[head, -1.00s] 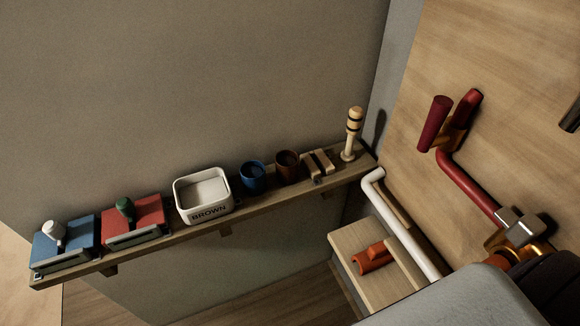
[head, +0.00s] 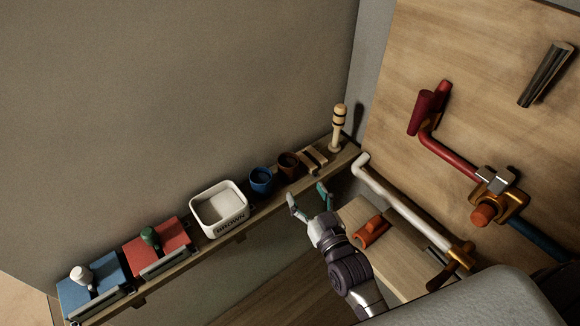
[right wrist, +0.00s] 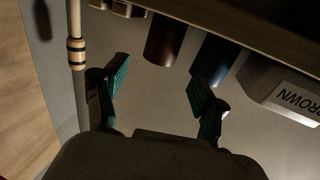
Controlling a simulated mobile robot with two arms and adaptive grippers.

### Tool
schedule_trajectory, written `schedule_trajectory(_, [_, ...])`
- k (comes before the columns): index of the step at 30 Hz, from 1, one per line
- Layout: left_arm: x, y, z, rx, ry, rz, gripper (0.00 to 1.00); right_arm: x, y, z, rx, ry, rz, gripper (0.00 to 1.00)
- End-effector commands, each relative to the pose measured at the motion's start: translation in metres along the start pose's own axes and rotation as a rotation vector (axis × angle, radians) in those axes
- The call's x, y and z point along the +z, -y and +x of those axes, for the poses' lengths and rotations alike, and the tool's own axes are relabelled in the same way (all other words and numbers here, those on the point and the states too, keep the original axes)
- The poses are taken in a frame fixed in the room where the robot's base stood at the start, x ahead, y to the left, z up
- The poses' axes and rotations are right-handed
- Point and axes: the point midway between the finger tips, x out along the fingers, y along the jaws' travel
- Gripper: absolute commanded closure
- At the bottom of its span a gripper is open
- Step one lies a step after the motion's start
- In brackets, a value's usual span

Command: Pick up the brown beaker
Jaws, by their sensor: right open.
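The brown beaker (head: 288,165) stands upright on the wall shelf, between a blue beaker (head: 261,180) and some small wooden blocks. In the right wrist view the brown beaker (right wrist: 164,40) shows beyond the fingertips, a little above the gap between them. My right gripper (head: 309,197) is open and empty, in front of the shelf and apart from the beaker. Its two teal-padded fingers also show spread in the right wrist view (right wrist: 158,80). My left gripper is not in view.
The shelf (head: 186,262) also holds a white BROWN-labelled bin (head: 219,210), red and blue blocks with knobs, and a striped wooden peg (head: 338,128). The blue beaker is close beside the brown one. Pipes (head: 390,185) and a wooden step with an orange piece (head: 372,230) are at right.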

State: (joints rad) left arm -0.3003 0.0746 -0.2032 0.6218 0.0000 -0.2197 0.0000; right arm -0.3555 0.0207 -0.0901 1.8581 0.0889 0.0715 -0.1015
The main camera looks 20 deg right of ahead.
Motion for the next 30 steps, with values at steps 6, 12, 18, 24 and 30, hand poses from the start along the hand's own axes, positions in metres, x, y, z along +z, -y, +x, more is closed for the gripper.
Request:
schedule_trajectory(6, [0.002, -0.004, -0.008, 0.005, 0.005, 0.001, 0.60, -0.002, 0.001, 0.043, -0.001, 0.000, 0.001, 0.29])
schedule_trajectory(12, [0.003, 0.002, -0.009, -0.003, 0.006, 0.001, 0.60, 0.000, 0.001, 0.059, -0.001, 0.002, 0.001, 0.29])
schedule_trajectory(18, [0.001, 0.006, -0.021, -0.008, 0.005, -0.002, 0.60, -0.006, 0.003, 0.084, -0.001, 0.000, 0.002, 0.29])
schedule_trajectory(24, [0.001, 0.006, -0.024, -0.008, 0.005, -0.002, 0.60, -0.003, 0.003, 0.108, 0.000, 0.003, 0.002, 0.29])
schedule_trajectory(30, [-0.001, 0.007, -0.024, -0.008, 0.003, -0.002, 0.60, -0.002, 0.003, 0.111, 0.000, 0.003, 0.002, 0.29])
